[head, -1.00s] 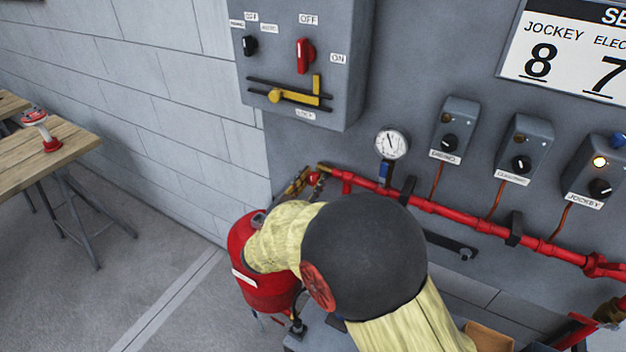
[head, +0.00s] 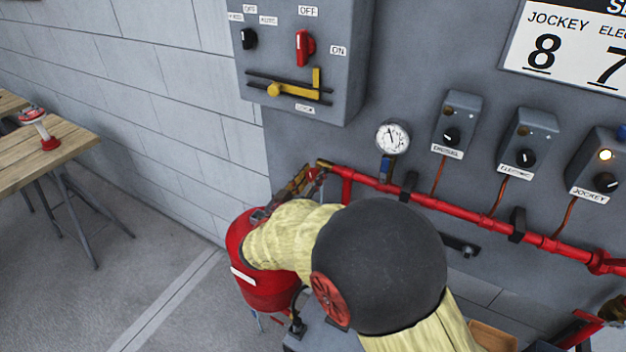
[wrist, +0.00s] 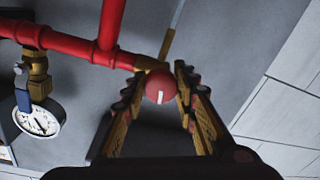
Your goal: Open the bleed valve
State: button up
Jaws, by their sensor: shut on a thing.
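The bleed valve shows in the wrist view as a round red knob (wrist: 160,87) with a white mark, at the brass end of the red pipe. My gripper (wrist: 161,77) has a finger on each side of the knob, shut on it. In the head view my gripper (head: 303,184) reaches the left end of the red pipe (head: 455,215). The knob is mostly hidden there by the fingers, and my arm covers the space below.
A pressure gauge (head: 392,138) with a blue-handled valve stands on the pipe just right of the gripper; it also shows in the wrist view (wrist: 38,119). A grey switch box (head: 300,60) hangs above. A red tank (head: 265,268) is below my forearm.

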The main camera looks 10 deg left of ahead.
jog(key=n+b, duration=0.1)
jog(key=n, duration=0.1)
jog(key=shift+f+n, duration=0.1)
jog(key=shift+n, duration=0.3)
jog(key=n+b, duration=0.1)
jog(key=n, duration=0.8)
jog(key=shift+g+h+p, duration=0.3)
jog(key=shift+g+h, duration=0.1)
jog(key=n+p, duration=0.1)
jog(key=n, duration=0.1)
jog(key=n+p, duration=0.1)
jog(key=shift+a+r+n, duration=0.1)
jog(key=shift+r+n, duration=0.1)
jog(key=shift+n, duration=0.2)
jog(key=n+p, duration=0.2)
jog(key=n, duration=0.1)
jog(key=shift+h, duration=0.4)
jog(key=n+p, duration=0.3)
jog(key=n, duration=0.1)
jog(key=shift+p, duration=0.3)
jog(key=shift+f+n+p, duration=0.15)
jog(key=shift+n+p, duration=0.55)
jog(key=shift+n, duration=0.3)
jog(key=shift+h, duration=0.3)
